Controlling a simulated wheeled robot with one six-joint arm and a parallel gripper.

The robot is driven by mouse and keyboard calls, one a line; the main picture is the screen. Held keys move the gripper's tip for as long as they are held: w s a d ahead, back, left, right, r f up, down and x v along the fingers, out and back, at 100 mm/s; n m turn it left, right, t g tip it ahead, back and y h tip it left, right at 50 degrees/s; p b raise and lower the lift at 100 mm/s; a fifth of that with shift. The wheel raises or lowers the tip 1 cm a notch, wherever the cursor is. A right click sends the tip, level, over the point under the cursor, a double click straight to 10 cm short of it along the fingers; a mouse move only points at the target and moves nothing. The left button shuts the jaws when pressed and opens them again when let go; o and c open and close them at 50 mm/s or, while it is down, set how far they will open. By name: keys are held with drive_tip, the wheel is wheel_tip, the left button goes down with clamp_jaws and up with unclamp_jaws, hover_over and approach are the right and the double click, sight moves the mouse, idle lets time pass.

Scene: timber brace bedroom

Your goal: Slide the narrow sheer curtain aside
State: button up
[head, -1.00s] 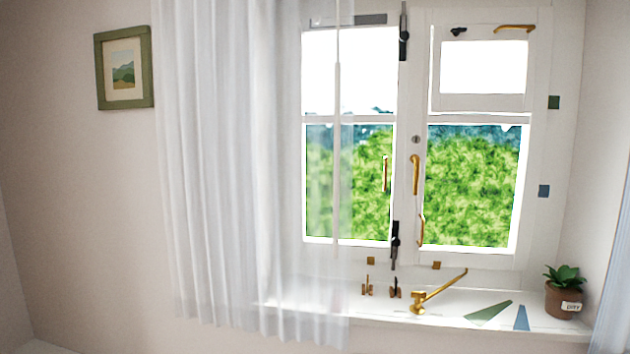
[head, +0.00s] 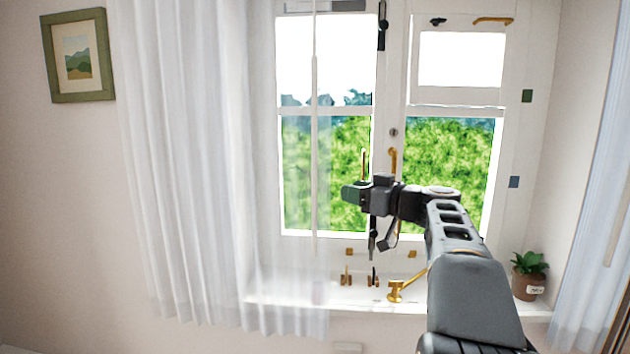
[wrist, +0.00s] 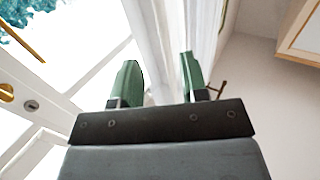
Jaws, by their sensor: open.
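A white sheer curtain (head: 190,170) hangs over the left part of the window, its hem falling past the sill. Its thin right edge, with a pale vertical rod (head: 315,150), overlaps the left pane. My gripper (head: 350,194) is in front of the left pane, to the right of that edge and apparently apart from it. In the wrist view my gripper (wrist: 160,75) has its two green fingers spread, with nothing clearly held between them. Pale curtain folds (wrist: 205,30) show beyond the fingers. A second sheer curtain (head: 590,200) hangs at the far right, partly cut off.
The white sill (head: 350,300) carries small brass fittings (head: 347,278), a brass handle (head: 396,290) and a potted plant (head: 528,275). Brass window handles (head: 364,164) stick out near my gripper. A green-framed picture (head: 78,55) hangs on the left wall.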

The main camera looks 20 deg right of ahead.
sight(315, 184)
drive_tip(key=p+x, duration=0.5)
drive_tip(key=x, duration=0.7)
drive_tip(key=shift+s, duration=0.1)
drive_tip(key=shift+c, duration=0.2)
clamp_jaws()
